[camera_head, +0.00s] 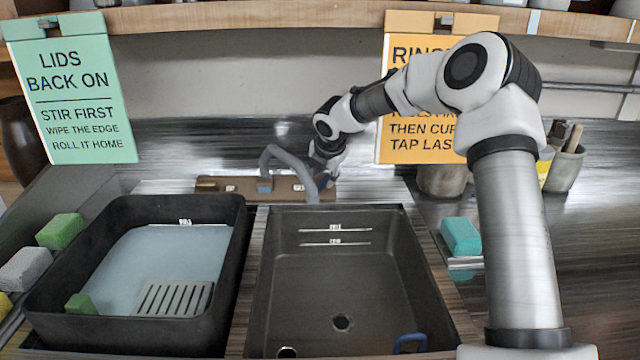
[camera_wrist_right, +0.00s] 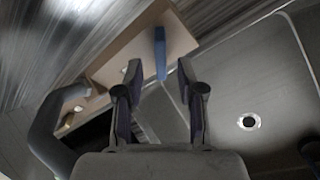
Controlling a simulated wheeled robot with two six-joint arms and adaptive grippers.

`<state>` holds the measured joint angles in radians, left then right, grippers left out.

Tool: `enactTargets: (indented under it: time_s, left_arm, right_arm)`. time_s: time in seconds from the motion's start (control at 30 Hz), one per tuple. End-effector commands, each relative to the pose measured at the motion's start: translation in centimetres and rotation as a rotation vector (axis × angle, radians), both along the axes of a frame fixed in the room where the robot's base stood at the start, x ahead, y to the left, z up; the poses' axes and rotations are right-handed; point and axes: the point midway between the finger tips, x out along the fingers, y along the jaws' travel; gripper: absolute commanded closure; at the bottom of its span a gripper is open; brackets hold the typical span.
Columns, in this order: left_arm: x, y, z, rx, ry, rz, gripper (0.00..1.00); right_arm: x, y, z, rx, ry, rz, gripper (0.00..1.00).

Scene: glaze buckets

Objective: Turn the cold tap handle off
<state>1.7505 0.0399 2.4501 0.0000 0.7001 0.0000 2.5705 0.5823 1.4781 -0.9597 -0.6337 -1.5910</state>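The blue tap handle (camera_wrist_right: 160,52) sticks out from the wooden tap block (camera_wrist_right: 182,38) in the right wrist view. It stands just beyond and between the fingertips of my right gripper (camera_wrist_right: 153,78), which is open and empty, with a gap on both sides. In the head view my right gripper (camera_head: 326,178) is at the right end of the tap block (camera_head: 225,186), behind the sink, and largely hides the handle there. The grey curved spout (camera_head: 290,161) rises from the block beside the gripper. My left gripper is out of view.
A black tub (camera_head: 236,262) with pale liquid stands at left, and a teal sponge (camera_head: 460,236) at right. Signs hang behind; the orange sign (camera_head: 395,60) is partly behind my arm.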

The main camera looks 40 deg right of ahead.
Motion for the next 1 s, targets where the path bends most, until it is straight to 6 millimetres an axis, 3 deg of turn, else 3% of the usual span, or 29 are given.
enactTargets:
  time_s: [0.2,0.43,0.53,0.57,1.0]
  left_arm:
    - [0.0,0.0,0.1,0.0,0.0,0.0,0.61]
    - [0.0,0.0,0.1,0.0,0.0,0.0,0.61]
    - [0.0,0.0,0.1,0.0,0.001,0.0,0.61]
    - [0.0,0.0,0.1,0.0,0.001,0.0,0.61]
    - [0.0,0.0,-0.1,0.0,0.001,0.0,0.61]
  right_arm:
    - [1.2,-0.7,-2.4,-0.001,0.001,0.001,0.61]
    - [1.2,-0.7,-2.5,0.001,0.0,0.002,0.61]
    - [1.2,-0.7,-2.5,0.001,0.0,0.002,0.97]
    - [1.2,-0.7,-2.5,0.001,0.0,0.002,1.0]
    - [1.2,-0.7,-2.5,0.014,-0.012,-0.023,1.0]
